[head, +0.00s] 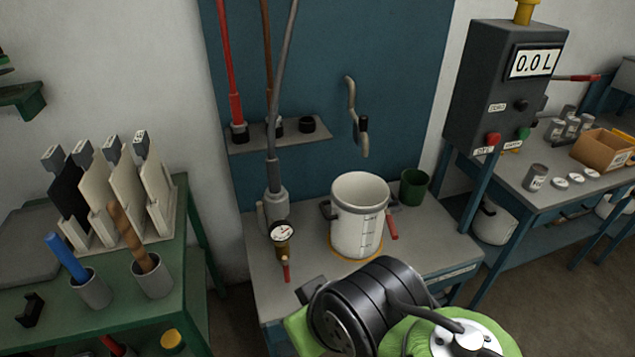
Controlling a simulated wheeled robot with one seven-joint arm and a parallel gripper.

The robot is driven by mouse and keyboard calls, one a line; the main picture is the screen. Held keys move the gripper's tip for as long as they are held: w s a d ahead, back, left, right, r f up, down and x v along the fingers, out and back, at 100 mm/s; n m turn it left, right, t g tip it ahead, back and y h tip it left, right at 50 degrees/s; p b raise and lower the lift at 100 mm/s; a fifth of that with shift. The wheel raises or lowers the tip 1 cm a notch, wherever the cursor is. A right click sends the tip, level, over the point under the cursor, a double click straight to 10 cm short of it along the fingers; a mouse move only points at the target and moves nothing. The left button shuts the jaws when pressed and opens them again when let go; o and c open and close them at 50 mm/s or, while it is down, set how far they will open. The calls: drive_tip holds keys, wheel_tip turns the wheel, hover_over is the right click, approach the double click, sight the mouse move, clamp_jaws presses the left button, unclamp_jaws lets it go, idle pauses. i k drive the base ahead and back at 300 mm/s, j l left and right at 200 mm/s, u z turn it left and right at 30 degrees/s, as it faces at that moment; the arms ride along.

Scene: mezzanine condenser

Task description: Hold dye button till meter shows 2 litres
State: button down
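The meter (535,63) is a white display reading 0.0 L on the front of a dark grey dispenser box (480,75) at the upper right. Below it are a red button (492,140), a green button (523,133) and a dark knob or button (520,104), each with a small white label. The labels are too small to read surely, so I cannot tell which is the dye button. My arm, black and green, fills the bottom middle, well apart from the box. My gripper's fingers do not show.
A white graduated pot (359,215) stands on the grey bench under a bent spout (357,120). A gauge (282,233) and green cup (413,187) flank it. A green bench (150,312) with racked panels is left. Cans and a cardboard box (604,149) are right.

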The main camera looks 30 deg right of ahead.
sight(492, 139)
drive_tip(key=z, duration=2.2)
